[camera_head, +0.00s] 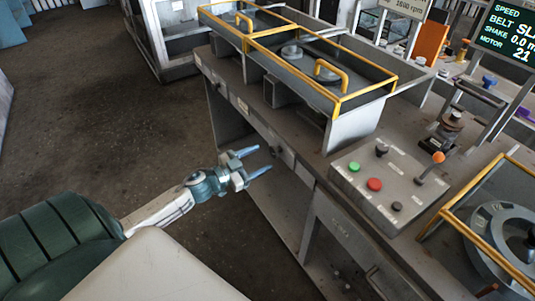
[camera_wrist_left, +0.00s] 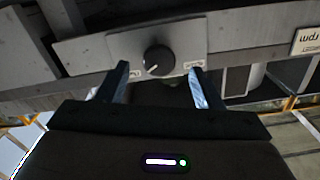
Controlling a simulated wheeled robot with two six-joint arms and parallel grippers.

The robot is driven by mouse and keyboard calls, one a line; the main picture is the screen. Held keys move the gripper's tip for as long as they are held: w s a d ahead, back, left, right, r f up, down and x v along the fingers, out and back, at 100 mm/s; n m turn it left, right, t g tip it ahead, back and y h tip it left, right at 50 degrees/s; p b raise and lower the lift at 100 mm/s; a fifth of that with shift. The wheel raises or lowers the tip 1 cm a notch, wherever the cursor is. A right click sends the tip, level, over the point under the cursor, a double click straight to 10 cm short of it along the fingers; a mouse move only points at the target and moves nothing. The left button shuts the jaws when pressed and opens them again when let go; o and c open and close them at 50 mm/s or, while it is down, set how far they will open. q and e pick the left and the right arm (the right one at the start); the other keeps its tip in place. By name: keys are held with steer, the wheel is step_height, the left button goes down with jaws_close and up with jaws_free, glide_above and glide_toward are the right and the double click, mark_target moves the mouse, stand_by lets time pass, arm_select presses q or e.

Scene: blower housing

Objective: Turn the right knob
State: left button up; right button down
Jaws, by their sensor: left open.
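A round dark knob (camera_wrist_left: 158,60) with a white pointer line sits on a light grey plate in the left wrist view. Small labels flank it. My left gripper (camera_wrist_left: 158,78) is open, with its two blue-grey fingers on either side of the knob in that picture. I see no contact between them. In the head view my left gripper (camera_head: 258,162) is open and empty, just in front of the bench's front face. A small dark knob (camera_head: 278,150) shows on that face near its fingertips. My right gripper is not in view.
The bench (camera_head: 310,183) runs diagonally, with yellow-railed bays on top. A control box (camera_head: 390,180) carries green, red and black buttons. An orange-tipped lever (camera_head: 438,157) stands beside it. A screen (camera_head: 505,30) is at upper right. The floor (camera_head: 90,120) left of the bench is clear.

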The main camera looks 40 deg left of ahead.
mark_target(272, 154)
arm_select(q)
steer(key=p+x, duration=0.1)
steer(key=x, duration=0.1)
steer(key=shift+w+d+r, duration=0.15)
steer(key=shift+w, duration=0.15)
steer(key=shift+w+d, duration=0.2)
steer(key=shift+w, duration=0.3)
steer(key=shift+c, duration=0.2)
steer(key=c, duration=0.9)
